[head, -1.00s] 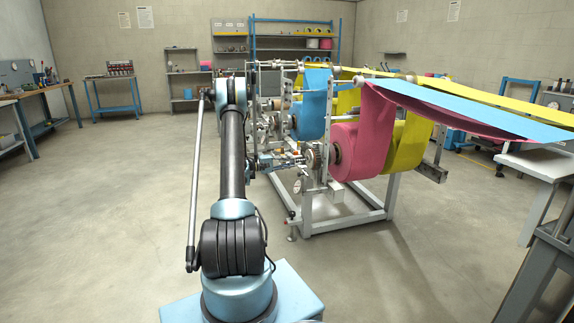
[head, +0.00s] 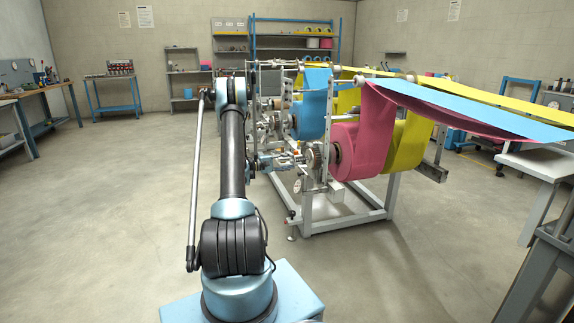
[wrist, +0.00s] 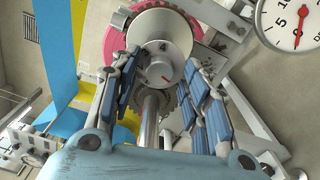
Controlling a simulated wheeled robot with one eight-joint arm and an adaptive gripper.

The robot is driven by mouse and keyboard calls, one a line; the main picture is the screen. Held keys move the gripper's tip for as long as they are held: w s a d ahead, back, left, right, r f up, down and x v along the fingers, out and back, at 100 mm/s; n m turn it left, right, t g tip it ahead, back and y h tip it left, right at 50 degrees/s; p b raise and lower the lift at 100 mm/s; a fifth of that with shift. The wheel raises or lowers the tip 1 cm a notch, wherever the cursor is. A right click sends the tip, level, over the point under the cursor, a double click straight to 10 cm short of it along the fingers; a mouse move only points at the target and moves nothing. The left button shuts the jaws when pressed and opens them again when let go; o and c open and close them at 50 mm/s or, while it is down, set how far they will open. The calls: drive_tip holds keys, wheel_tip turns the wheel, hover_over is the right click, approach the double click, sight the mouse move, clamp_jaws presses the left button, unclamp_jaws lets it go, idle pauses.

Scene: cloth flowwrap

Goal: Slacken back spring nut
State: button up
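In the wrist view a round grey face (wrist: 164,62) bears the numeral 4 and a red mark. The fingertips are close to the face's edges; contact is not clear. In the head view the back nut cannot be picked out.
A pink roll (head: 345,152) and yellow web (head: 405,140) hang on the machine frame (head: 345,220), with a blue web (head: 310,105) farther back. A dial gauge (wrist: 292,22) is at the wrist view's upper right. Open floor lies to the left.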

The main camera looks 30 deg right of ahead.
drive_tip(key=v, duration=1.2)
idle(0.5)
drive_tip(key=s+a+r+t+y, duration=0.1)
drive_tip(key=s+a+r+y, duration=0.15)
drive_tip(key=r, duration=0.35)
drive_tip(key=s+a+r+t+y, duration=0.1)
drive_tip(key=s+a+r+y, duration=0.15)
drive_tip(key=a+r, duration=0.2)
drive_tip(key=s+a+r+t+y, duration=0.25)
drive_tip(key=s+a+r, duration=0.25)
drive_tip(key=s+a, duration=0.5)
drive_tip(key=s+a+f+y, duration=0.3)
drive_tip(key=s+a, duration=0.4)
drive_tip(key=s, duration=0.3)
drive_tip(key=s+a+f+t+y, duration=0.1)
drive_tip(key=s+a+f+y, duration=0.2)
drive_tip(key=s+a, duration=0.5)
drive_tip(key=s+a+f+y, duration=0.3)
drive_tip(key=s+a, duration=0.4)
drive_tip(key=s, duration=0.5)
drive_tip(key=shift+a+n+t+y, duration=0.25)
drive_tip(key=shift+n+t+y, duration=0.1)
drive_tip(key=shift+y, duration=0.2)
